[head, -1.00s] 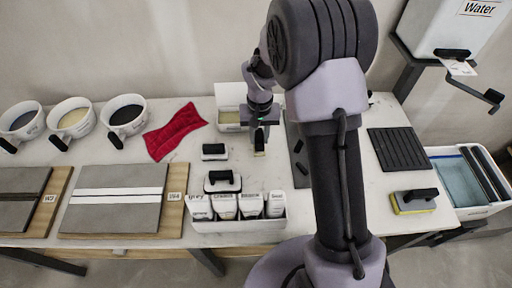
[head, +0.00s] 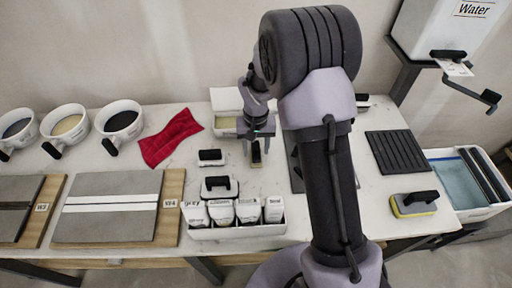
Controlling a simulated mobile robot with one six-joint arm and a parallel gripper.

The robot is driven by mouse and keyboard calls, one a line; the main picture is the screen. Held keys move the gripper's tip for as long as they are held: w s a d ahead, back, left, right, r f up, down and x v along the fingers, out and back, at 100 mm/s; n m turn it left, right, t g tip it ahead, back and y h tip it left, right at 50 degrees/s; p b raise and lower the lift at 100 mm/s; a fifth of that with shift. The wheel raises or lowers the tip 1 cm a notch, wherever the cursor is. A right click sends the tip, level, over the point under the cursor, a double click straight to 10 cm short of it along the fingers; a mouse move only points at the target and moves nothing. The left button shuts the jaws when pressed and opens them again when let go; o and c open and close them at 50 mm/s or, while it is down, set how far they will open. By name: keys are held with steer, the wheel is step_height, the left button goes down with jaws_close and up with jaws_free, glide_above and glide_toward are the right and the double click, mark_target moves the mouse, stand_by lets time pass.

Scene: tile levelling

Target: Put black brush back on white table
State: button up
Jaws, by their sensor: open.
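My gripper (head: 257,147) is open, its fingers pointing down over the middle of the white table (head: 90,162). A small dark brush with a pale yellowish end (head: 256,157) shows between and just below the fingertips. It appears to be at the tabletop, with its upper part partly hidden by the gripper. I cannot tell for sure whether it touches a finger.
Two black-handled floats (head: 219,187) lie left of the gripper, behind a white rack of bottles (head: 235,229). A cream container (head: 226,124) stands behind. A red cloth (head: 170,137) and bowls (head: 120,120) are left; a ribbed black mat (head: 397,151) and yellow sponge float (head: 412,203) are right.

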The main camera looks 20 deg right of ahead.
mark_target(256, 147)
steer(key=s+a+r+m+t+p, duration=0.1)
steer(key=s+r+p, duration=0.15)
steer(key=r, duration=0.95)
steer(key=s+r+t+p, duration=0.15)
steer(key=s+r, duration=0.25)
steer(key=r, duration=0.8)
steer(key=s+a+r+t+y, duration=0.1)
steer(key=s+r, duration=0.2)
steer(key=s, duration=0.6)
steer(key=s+a+r+m+t+y, duration=0.1)
steer(key=s+r, duration=0.3)
steer(key=s, duration=0.4)
steer(key=shift+s+a+r+t+p, duration=0.2)
steer(key=shift+s+a+t+p, duration=0.1)
steer(key=shift+s+a+t, duration=0.25)
steer(key=shift+w+d, duration=0.1)
steer(key=shift+w, duration=0.05)
steer(key=shift+f+b, duration=0.35)
steer(key=shift+b, duration=0.05)
